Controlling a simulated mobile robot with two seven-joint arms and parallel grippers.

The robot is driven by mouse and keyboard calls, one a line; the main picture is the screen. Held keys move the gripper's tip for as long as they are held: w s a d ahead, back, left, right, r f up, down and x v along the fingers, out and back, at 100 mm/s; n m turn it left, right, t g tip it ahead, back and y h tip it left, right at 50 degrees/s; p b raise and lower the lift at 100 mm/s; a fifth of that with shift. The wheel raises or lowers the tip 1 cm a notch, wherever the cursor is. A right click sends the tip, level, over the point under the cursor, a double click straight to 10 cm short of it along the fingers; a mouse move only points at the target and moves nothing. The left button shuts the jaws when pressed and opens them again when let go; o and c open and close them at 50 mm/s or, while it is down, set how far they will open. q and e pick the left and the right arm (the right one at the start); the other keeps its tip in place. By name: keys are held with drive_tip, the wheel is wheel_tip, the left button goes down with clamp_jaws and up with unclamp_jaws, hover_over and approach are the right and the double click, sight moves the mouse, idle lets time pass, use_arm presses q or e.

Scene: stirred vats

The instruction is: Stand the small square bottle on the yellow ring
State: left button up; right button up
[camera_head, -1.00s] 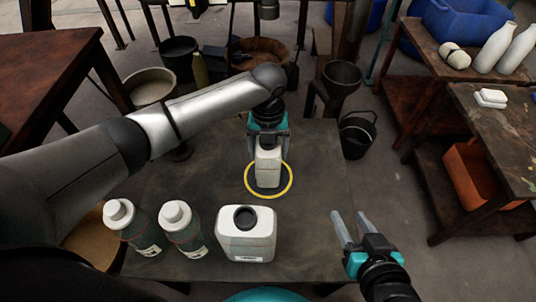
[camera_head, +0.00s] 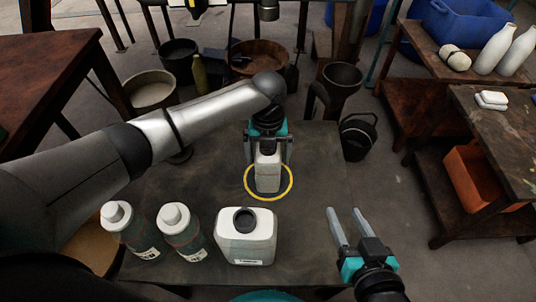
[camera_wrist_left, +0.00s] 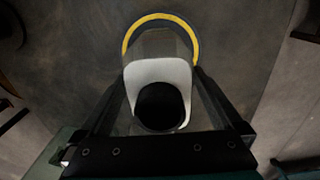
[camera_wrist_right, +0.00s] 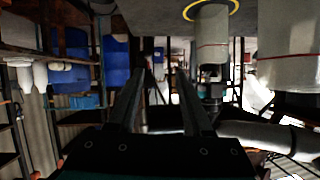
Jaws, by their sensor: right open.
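The small square bottle (camera_head: 267,173), white with a black cap, stands upright on the dark table inside the yellow ring (camera_head: 291,184). In the left wrist view its black cap (camera_wrist_left: 160,106) is seen from above, with the ring (camera_wrist_left: 160,17) curving round its far side. My left gripper (camera_head: 268,165) is around the bottle from above, its fingers spread on either side with small gaps. My right gripper (camera_head: 348,211) is open and empty near the table's right edge. The right wrist view shows the bottle's base (camera_wrist_right: 212,18) within the ring.
A larger white square bottle (camera_head: 246,238) and two round white-capped bottles (camera_head: 131,229) (camera_head: 183,231) stand at the table's front. Buckets (camera_head: 358,137) stand on the floor beyond. A side table (camera_head: 508,128) is at right. The table left of the ring is clear.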

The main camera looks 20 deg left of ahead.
use_arm(q)
drive_tip(key=shift+r, duration=0.1)
drive_tip(key=shift+r, duration=0.35)
drive_tip(key=shift+r+p, duration=0.65)
drive_tip(key=shift+r, duration=0.15)
wheel_tip(320, 180, up, 2)
drive_tip(key=shift+r+p, duration=0.1)
drive_tip(key=shift+p, duration=0.5)
wheel_tip(320, 180, up, 5)
drive_tip(key=p, duration=0.2)
drive_tip(key=shift+r+p, duration=0.1)
drive_tip(key=shift+p, duration=0.25)
drive_tip(key=shift+r, duration=0.35)
drive_tip(key=shift+r+p, duration=0.55)
drive_tip(key=shift+r, duration=0.3)
use_arm(e)
drive_tip(key=s+d+f+g+h, duration=0.4)
drive_tip(key=s+d+g, duration=0.1)
drive_tip(key=d+g, duration=0.3)
drive_tip(key=shift+s+d+f+m, duration=0.15)
drive_tip(key=shift+s+d+m, duration=0.1)
drive_tip(key=shift+s+m, duration=0.1)
